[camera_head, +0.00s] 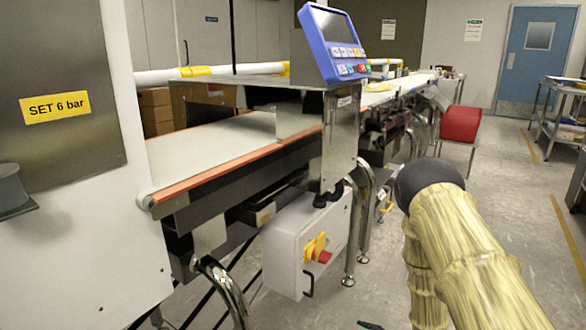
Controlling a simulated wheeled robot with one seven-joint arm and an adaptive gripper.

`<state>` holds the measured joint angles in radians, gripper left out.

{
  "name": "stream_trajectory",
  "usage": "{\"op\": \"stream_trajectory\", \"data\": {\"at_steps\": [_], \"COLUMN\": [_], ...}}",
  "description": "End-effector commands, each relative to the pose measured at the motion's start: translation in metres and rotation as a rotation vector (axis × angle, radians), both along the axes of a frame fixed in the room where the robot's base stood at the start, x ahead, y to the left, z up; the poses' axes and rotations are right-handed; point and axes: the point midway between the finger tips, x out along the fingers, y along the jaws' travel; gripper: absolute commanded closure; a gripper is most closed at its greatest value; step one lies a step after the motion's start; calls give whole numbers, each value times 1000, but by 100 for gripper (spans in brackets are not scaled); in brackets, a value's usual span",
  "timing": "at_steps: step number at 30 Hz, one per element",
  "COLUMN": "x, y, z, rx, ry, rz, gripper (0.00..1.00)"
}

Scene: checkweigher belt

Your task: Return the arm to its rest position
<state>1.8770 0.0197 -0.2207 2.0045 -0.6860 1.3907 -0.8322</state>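My arm (462,250), in a pale yellow ribbed cover, rises from the lower right of the head view. It bends at a dark rounded joint (425,180), and another covered section runs down behind it to the bottom edge. My gripper cannot be made out in this view. A small dark tip shows at the bottom edge left of the arm, and I cannot tell what it belongs to.
The checkweigher belt (215,147) with a blue display (335,45) stands left of the arm. A grey control box (305,240) with a yellow and red switch hangs below. A red bin (461,124) and a steel trolley (560,125) stand farther back. Floor (520,215) right of the arm is clear.

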Motion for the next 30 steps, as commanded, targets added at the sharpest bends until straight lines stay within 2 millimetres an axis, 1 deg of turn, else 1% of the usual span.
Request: {"op": "stream_trajectory", "data": {"at_steps": [1, 2, 3, 5, 6, 8, 9, 11, 12, 14, 15, 17, 18, 24, 26, 27, 28, 29, 30], "x": [-24, -37, -55, -84, -104, -135, -157, -190, -212, -244, -264, -292, -310, -380, -399, -412, -419, -415, -414], "y": [-2, -3, -5, -7, -8, -9, -9, -9, -9, -9, -8, -7, -6, -1, -1, 0, 1, 0, 0], "z": [-21, -32, -47, -66, -77, -92, -101, -112, -117, -123, -126, -129, -129, -125, -123, -121, -118, -108, -103], "rx": [30, 49, 73, 106, 127, 154, 172, 195, 208, 225, 235, 244, 249, 259, 257, 256, 256, 259, 259], "ry": [109, 171, 253, 369, 445, 552, 622, 721, 786, 872, 924, 993, 1034, 1191, 1231, 1256, 1272, 1263, 1261], "rz": [-82, -133, -201, -301, -369, -470, -536, -637, -705, -802, -863, -948, -999, -1218, -1278, -1318, -1344, -1337, -1333], "gripper": [64, 64, 64, 64, 64, 64, 64, 64, 64, 64, 64, 64, 64, 64, 64, 64, 64, 64, 64]}}
